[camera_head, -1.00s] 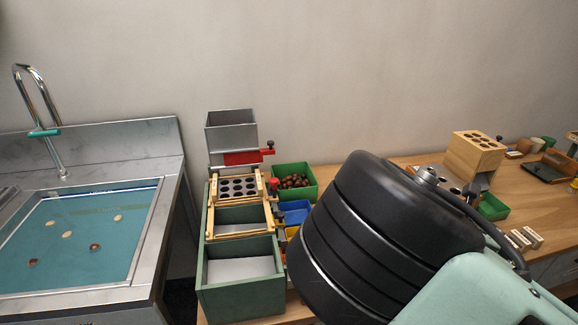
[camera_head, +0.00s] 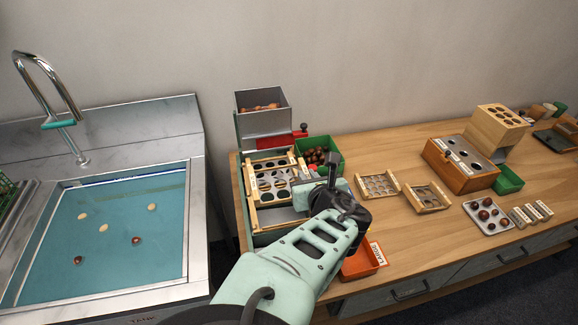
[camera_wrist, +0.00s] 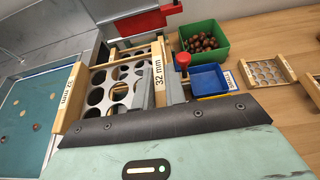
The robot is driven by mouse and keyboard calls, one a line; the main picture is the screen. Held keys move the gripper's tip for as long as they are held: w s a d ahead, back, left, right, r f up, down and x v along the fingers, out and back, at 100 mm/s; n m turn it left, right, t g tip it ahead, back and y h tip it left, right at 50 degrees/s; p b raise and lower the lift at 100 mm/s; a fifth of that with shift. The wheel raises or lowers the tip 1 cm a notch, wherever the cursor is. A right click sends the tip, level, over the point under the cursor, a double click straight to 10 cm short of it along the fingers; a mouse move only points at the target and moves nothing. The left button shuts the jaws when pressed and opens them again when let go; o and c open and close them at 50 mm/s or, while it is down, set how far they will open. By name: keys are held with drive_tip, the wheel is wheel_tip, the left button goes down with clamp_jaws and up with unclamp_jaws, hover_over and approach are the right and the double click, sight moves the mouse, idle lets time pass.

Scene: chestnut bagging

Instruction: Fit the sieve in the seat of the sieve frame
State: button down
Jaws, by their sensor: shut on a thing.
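The sieve (camera_wrist: 111,92) is a metal plate with large round holes between pale wooden end rails; both rails read "32 mm" in the wrist view. In the head view the sieve (camera_head: 268,181) lies over the sieve frame (camera_head: 247,207), a green box with pale wooden bars at the left end of the bench. My gripper (camera_wrist: 154,90) is shut on the sieve's right rail near the label. In the head view my gripper (camera_head: 308,186) reaches in from the right and hides part of the frame. I cannot tell whether the sieve sits flat in the seat.
A metal hopper (camera_head: 263,112) with a red slide (camera_head: 283,139) stands behind the frame. A green bin of chestnuts (camera_head: 319,155) and a blue bin (camera_wrist: 208,79) are close on the right. Two other sieves (camera_head: 379,185) (camera_head: 428,197) lie on the bench. The sink (camera_head: 120,225) is left.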

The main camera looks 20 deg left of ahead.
wheel_tip(320, 180, down, 6)
drive_tip(key=b, duration=0.4)
drive_tip(key=shift+f+b, duration=0.2)
drive_tip(key=shift+b, duration=0.15)
drive_tip(key=shift+f+b, duration=0.5)
drive_tip(key=shift+f, duration=0.05)
idle(1.0)
drive_tip(key=c, duration=1.1)
unclamp_jaws()
drive_tip(key=shift+r+p, duration=2.25)
drive_tip(key=shift+r, duration=0.8)
